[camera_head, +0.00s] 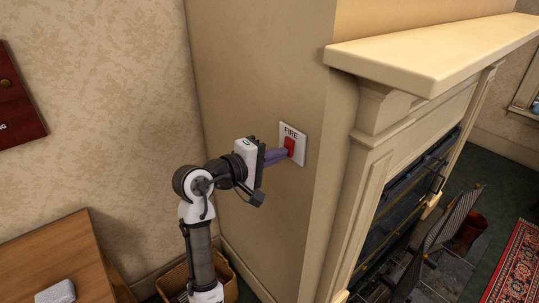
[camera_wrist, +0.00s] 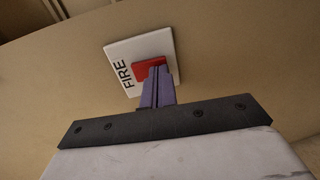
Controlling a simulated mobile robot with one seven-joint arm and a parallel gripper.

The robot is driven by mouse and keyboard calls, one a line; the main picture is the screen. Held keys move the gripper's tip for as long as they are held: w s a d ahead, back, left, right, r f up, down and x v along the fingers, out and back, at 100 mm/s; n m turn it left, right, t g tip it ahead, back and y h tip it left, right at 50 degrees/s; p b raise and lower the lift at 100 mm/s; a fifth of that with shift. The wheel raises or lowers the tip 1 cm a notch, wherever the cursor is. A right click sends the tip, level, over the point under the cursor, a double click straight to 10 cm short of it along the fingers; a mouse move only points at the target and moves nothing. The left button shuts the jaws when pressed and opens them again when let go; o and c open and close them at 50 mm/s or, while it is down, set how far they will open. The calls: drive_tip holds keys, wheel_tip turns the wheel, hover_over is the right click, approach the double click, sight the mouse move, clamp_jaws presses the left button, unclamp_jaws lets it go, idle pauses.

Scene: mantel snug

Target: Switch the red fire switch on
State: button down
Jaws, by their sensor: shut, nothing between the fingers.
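The red fire switch (camera_head: 290,146) is a red rocker on a white wall plate (camera_head: 298,158) marked "FIRE", on the side of the chimney breast left of the mantel. In the wrist view the red rocker (camera_wrist: 140,73) sits in the white plate (camera_wrist: 116,52), partly hidden behind my fingers. My gripper (camera_head: 284,153) is shut and empty, with its purple fingers pointing at the rocker. In the wrist view the fingertips (camera_wrist: 157,70) overlap the rocker's edge. They are at or very near it; I cannot tell whether they touch. Which way the rocker is tilted is unclear.
A cream mantel shelf (camera_head: 430,50) juts out right of the switch, above a dark fireplace (camera_head: 400,200). A wooden table (camera_head: 60,262) stands at the lower left, with a wicker basket (camera_head: 172,280) beside my arm. A red sign (camera_head: 15,105) hangs on the left wall.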

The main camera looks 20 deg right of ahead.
drive_tip(key=shift+f, duration=0.1)
drive_tip(key=shift+w+d+f+t+h+b, duration=0.1)
drive_tip(key=shift+d+t+h+b, duration=0.25)
drive_tip(key=shift+h+b, duration=0.55)
drive_tip(key=shift+f, duration=0.1)
